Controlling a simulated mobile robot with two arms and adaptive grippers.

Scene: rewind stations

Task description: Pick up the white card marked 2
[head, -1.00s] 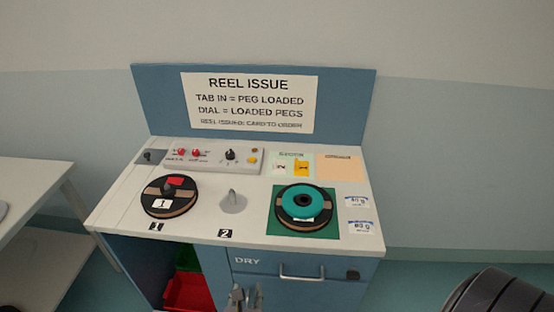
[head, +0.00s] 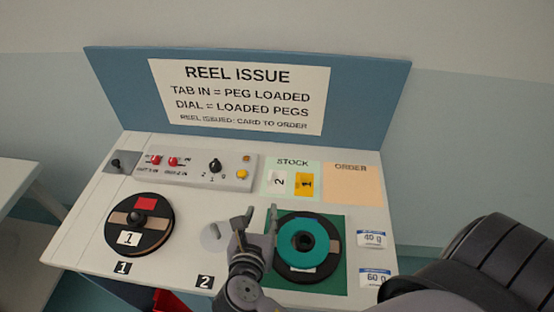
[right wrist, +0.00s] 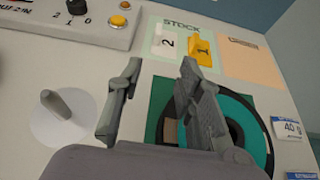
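The white card marked 2 (head: 279,182) lies on the green STOCK patch (head: 293,165), left of a yellow card marked 1 (head: 306,184). The white card also shows in the right wrist view (right wrist: 166,43), beyond my fingertips. My right gripper (head: 259,212) is open and empty over the bench, nearer the front than the card and in front of the left edge of the teal reel. In the right wrist view its two fingers (right wrist: 160,70) stand apart with nothing between them. My left gripper is in neither current view.
A teal reel (head: 303,240) sits on a green square at right. A black reel (head: 139,225) sits on peg 1; peg 2 (head: 215,236) is bare. A control panel (head: 195,170) with knobs stands left of the cards. The ORDER patch (head: 353,186) is empty.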

